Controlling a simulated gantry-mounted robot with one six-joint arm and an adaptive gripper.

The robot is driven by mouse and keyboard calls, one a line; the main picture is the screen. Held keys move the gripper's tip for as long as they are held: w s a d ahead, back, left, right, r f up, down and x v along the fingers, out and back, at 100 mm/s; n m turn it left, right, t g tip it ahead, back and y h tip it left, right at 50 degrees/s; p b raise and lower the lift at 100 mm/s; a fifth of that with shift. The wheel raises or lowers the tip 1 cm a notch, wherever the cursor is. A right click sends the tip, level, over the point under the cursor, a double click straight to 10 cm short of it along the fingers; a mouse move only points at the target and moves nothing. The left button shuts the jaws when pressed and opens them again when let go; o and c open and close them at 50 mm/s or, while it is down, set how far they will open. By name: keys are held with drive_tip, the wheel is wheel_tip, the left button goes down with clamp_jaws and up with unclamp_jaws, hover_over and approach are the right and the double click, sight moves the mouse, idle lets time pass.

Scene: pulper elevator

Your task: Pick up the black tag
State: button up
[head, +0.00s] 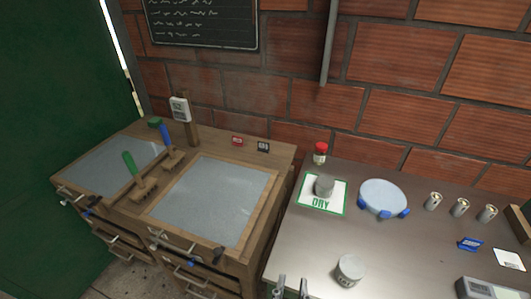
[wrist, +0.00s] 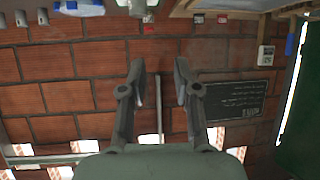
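The black tag (head: 263,147) is small and stands near the back right edge of the wooden cabinet top, just right of a red tag (head: 237,141). In the wrist view, which is upside down, the black tag (wrist: 198,18) shows small near the top edge. My gripper (head: 291,287) shows only its fingertips at the bottom edge of the head view, far in front of the tag. In the wrist view my gripper (wrist: 160,68) has its fingers apart, with nothing between them.
The cabinet (head: 283,160) has grey panels and brushes with green and blue handles. The metal table (head: 300,245) at right holds a red-capped bottle (head: 320,154), a grey weight on a DRY card (head: 335,205), a round blue-footed plate (head: 383,195), a pot (head: 349,270) and several cans.

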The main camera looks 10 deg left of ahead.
idle(0.4)
drive_tip(key=o, duration=1.2)
drive_tip(key=shift+c, duration=0.2)
